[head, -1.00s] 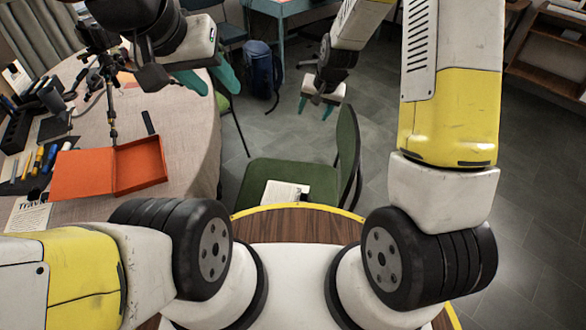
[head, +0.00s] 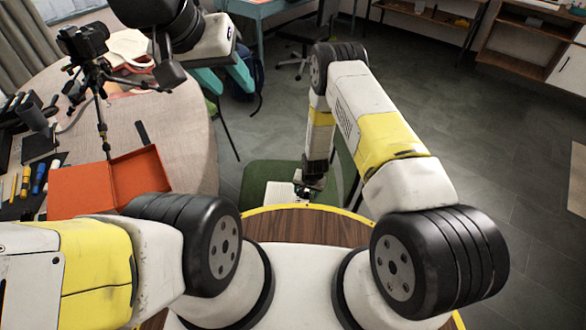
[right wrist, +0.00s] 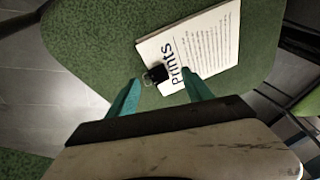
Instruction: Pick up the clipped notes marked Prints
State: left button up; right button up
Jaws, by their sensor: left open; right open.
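The clipped notes marked Prints (right wrist: 205,48) lie flat on the green chair seat in the right wrist view, with a black binder clip (right wrist: 156,74) on their near edge. In the head view the notes (head: 279,193) show as white paper on the seat, partly covered by my right gripper (head: 306,190). In the right wrist view my right gripper (right wrist: 160,95) is open, its teal fingers on either side of the clip in the picture. I cannot tell the height gap.
The green chair (right wrist: 90,40) stands beside the round table (head: 185,135). The table holds an open orange box (head: 85,187), a camera on a tripod (head: 98,85) and several pens. A blue backpack (head: 251,75) is behind the chair. Floor at right is clear.

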aim_at(306, 197)
jog(key=shift+d+x, duration=0.15)
jog(key=shift+x, duration=1.1)
jog(key=shift+d+x, duration=0.15)
jog(key=shift+x, duration=1.1)
